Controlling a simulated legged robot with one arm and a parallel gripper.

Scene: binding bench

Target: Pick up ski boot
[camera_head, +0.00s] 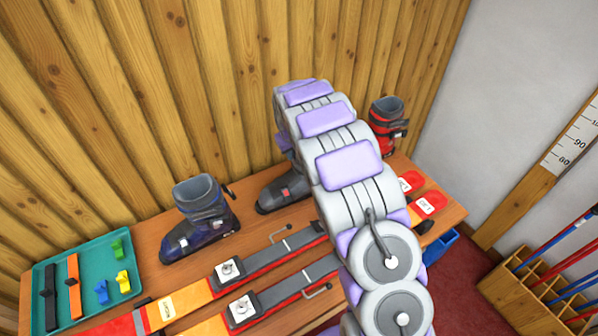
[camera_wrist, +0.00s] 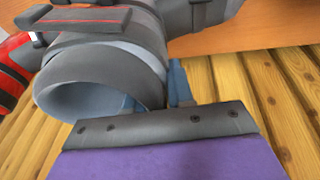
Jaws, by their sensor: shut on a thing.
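A grey ski boot (camera_head: 285,190) stands on the wooden bench, partly hidden behind my arm. In the wrist view its round open cuff (camera_wrist: 105,80) fills the upper left. My gripper (camera_wrist: 165,118) is at the cuff's edge and shut on it; only one dark jaw bar shows clearly. In the head view my arm hides the gripper and the boot's upper part. A dark blue ski boot (camera_head: 198,220) stands to the left, and a red ski boot (camera_head: 388,122) stands to the right at the back.
Skis with bindings (camera_head: 240,295) lie along the front of the bench (camera_head: 150,278). A teal tray (camera_head: 88,250) with small coloured parts is at the left. A plank wall (camera_head: 130,120) closes the back. A rack of poles (camera_head: 545,290) stands at the right.

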